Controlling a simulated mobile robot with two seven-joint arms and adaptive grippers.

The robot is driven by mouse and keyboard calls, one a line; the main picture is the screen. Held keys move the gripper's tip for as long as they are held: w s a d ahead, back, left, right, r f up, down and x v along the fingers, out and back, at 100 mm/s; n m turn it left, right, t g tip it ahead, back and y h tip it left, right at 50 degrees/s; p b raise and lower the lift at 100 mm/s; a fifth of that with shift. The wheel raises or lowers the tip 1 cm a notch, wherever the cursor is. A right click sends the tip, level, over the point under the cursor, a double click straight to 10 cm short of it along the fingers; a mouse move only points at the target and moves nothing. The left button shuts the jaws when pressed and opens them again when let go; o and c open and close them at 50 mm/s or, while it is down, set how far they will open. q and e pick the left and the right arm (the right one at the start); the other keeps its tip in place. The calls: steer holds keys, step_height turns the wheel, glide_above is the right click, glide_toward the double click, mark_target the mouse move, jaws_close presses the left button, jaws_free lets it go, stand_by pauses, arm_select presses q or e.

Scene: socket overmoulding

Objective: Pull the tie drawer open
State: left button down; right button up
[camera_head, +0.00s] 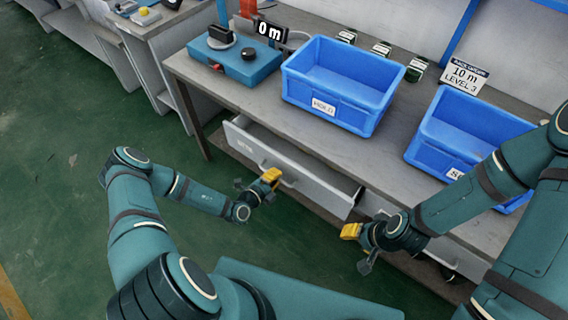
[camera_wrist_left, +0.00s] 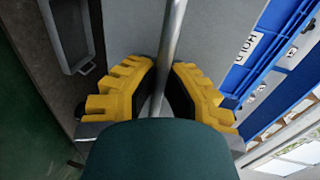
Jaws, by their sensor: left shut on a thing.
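The tie drawer (camera_head: 246,147) is a light grey drawer under the workbench. Its front stands out from the bench and a strip of its inside shows, so it is partly open. My left gripper (camera_head: 271,178) is at the drawer's handle (camera_head: 289,183). In the left wrist view, the yellow fingers of my left gripper (camera_wrist_left: 158,92) are shut on the metal handle bar (camera_wrist_left: 172,45), one on each side. My right gripper (camera_head: 352,232) is to the right of the drawer, apart from it; its finger gap is not clear.
The workbench (camera_head: 235,92) carries a blue bin marked HOLD (camera_head: 325,107), a second blue bin (camera_head: 430,140), and a teal device (camera_head: 237,62). A sign (camera_head: 465,75) reads 10 m, level 3.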

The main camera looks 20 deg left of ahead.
arm_select(q)
steer(key=f+p+v, duration=0.1)
steer(key=f+v, duration=0.1)
steer(key=v, duration=0.8)
steer(key=s+f+p+v, duration=0.1)
steer(key=f+v, duration=0.1)
steer(key=v, duration=0.9)
steer(key=shift+f, duration=0.2)
steer(key=shift+a, duration=0.15)
steer(key=c, duration=1)
jaws_free()
steer(key=v, duration=1.2)
steer(key=shift+f, duration=0.1)
